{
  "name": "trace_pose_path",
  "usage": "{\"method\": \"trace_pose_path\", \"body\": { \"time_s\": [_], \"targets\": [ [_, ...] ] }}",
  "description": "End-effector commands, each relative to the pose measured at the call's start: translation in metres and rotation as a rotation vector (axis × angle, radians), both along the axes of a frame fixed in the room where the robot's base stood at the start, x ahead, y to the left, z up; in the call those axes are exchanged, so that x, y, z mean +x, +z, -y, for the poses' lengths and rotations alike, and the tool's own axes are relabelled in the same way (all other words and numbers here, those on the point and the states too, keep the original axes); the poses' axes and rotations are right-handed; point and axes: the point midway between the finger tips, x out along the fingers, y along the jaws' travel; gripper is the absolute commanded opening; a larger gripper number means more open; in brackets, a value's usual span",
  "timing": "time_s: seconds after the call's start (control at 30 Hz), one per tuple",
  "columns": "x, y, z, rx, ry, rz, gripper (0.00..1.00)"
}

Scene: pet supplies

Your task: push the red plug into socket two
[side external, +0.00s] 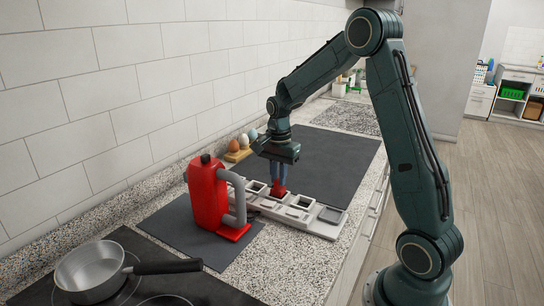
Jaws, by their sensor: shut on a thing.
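My gripper (278,182) points down over the socket strip, with its blue-grey fingers shut on the red plug (278,190). The plug is small and mostly upright, and its upper part is hidden between the fingers. The pale grey socket strip (320,232) lies on the counter with several square dark openings in a row. The plug is at or just above the middle of the strip. I cannot tell whether its lower end is inside an opening, or which opening is socket two.
A red jug-like container (207,195) with a grey handle stands close to the strip's left side. A steel pan (90,272) sits on the hob in front. An egg holder (238,155) stands by the wall. The dark mat (345,158) behind the strip has free room.

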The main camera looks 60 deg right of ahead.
Motion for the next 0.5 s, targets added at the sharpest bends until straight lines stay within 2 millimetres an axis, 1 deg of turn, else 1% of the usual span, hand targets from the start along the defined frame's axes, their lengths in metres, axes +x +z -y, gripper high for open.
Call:
{"method": "trace_pose_path", "body": {
  "time_s": [0.5],
  "targets": [
    [-0.0001,-0.0095,-0.0001,0.000,0.000,-0.001,0.00]
  ]
}}
